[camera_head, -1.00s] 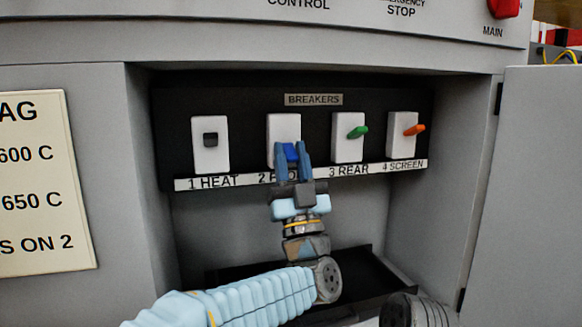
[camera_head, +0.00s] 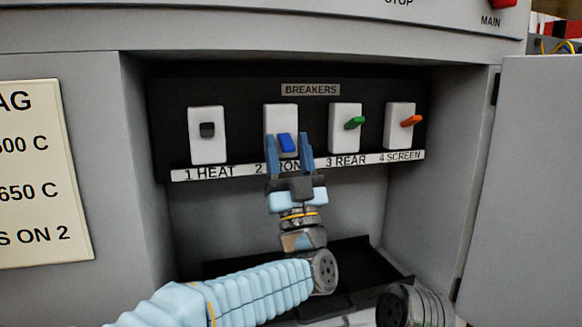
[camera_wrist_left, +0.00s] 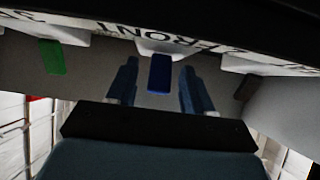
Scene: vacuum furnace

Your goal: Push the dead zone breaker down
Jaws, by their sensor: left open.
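The breaker panel (camera_head: 240,97) holds a row of white breakers labelled 1 HEAT, 2 FRONT, 3 REAR and 4 SCREEN. None is labelled dead zone. My left gripper (camera_head: 289,138) is open in front of breaker 2, with a finger on each side of its blue lever (camera_head: 287,143). The blue lever sits low on its white plate (camera_head: 281,115) and appears tilted down. In the left wrist view the blue lever (camera_wrist_left: 159,73) stands between the spread fingers, with a gap on both sides. The fingers partly cover the FRONT label. My right gripper is out of view.
Breaker 1 has a black lever (camera_head: 207,130), breaker 3 a green lever (camera_head: 355,123) and breaker 4 an orange lever (camera_head: 411,120). The recess has side walls, and a grey door (camera_head: 535,180) stands at the right. A partly cut-off sign (camera_head: 35,170) hangs left.

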